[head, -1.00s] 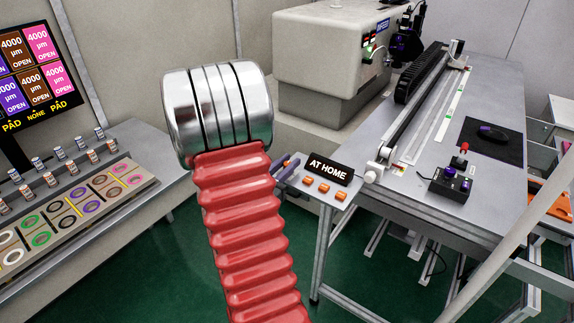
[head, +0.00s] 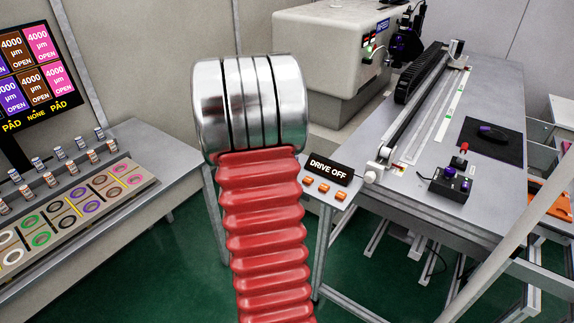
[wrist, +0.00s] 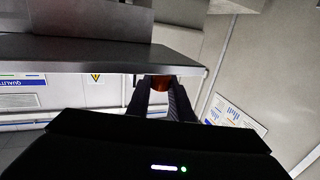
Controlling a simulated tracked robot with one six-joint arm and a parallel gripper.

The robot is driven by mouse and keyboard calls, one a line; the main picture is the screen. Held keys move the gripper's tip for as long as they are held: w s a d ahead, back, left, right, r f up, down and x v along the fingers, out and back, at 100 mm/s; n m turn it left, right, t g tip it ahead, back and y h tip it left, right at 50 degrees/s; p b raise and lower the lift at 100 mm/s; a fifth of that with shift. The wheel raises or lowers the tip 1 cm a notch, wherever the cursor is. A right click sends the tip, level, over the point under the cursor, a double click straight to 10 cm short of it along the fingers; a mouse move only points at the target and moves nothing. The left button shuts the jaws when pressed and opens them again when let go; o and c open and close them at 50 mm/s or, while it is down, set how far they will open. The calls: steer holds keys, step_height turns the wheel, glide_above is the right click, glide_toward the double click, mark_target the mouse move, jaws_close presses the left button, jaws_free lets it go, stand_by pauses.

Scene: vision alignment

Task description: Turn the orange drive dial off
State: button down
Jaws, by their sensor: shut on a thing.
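In the wrist view my gripper (wrist: 160,98) is shut, with a dark orange piece (wrist: 160,83) between its fingertips. It appears to be the orange drive dial, seen small and in shadow under the edge of a grey panel. In the head view the red ribbed arm and its silver joint hide the gripper and the dial. The small black display (head: 329,169) on the control panel reads "DRIVE OFF". The dial's own angle cannot be made out.
Small orange controls (head: 323,188) sit in a row below the display. The grey bench (head: 410,188) at the right holds a long rail, a black mat (head: 491,139) and a joystick box (head: 450,183). A tray of coloured rings stands at the left.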

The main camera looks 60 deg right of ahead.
steer(key=shift+w+d+r, duration=0.1)
steer(key=c, duration=1.6)
jaws_free()
steer(key=shift+o, duration=0.2)
steer(key=shift+r, duration=4.9)
